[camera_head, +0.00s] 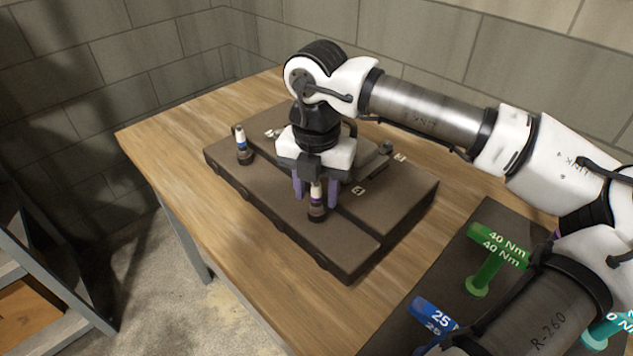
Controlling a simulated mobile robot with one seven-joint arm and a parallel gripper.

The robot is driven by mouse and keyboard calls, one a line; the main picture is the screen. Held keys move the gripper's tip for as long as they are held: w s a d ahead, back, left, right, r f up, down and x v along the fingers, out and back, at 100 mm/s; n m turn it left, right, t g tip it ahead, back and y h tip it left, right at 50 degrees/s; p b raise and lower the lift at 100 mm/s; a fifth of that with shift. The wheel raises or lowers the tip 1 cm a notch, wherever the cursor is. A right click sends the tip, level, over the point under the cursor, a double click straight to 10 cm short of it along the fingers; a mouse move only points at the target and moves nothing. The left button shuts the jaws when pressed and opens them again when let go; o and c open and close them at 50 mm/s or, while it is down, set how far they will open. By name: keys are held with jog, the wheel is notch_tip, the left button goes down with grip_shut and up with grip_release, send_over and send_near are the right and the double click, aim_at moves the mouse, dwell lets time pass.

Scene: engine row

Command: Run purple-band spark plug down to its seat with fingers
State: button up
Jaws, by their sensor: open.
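The purple-band spark plug (317,195) stands upright in a hole of the dark engine block (290,215), its white top and purple band showing. My gripper (316,192) points straight down over it with its purple fingers apart, one to each side of the plug's upper part. I cannot tell whether either finger touches the plug. How deep the plug sits in its hole is not clear. A blue-band spark plug (242,146) stands upright in the block to the left.
The block lies on a wooden table (190,185). A dark mat (440,290) at the front right holds a green 40 Nm tool (485,275), a blue 25 tool (434,314) and a teal tool (604,330), partly behind my arm. Bare table lies left of the block.

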grip_shut()
jog(key=shift+f+m+b, duration=0.25)
jog(key=shift+m+b, duration=0.45)
jog(key=shift+b, duration=0.15)
jog(key=shift+r+p, duration=0.3)
grip_release()
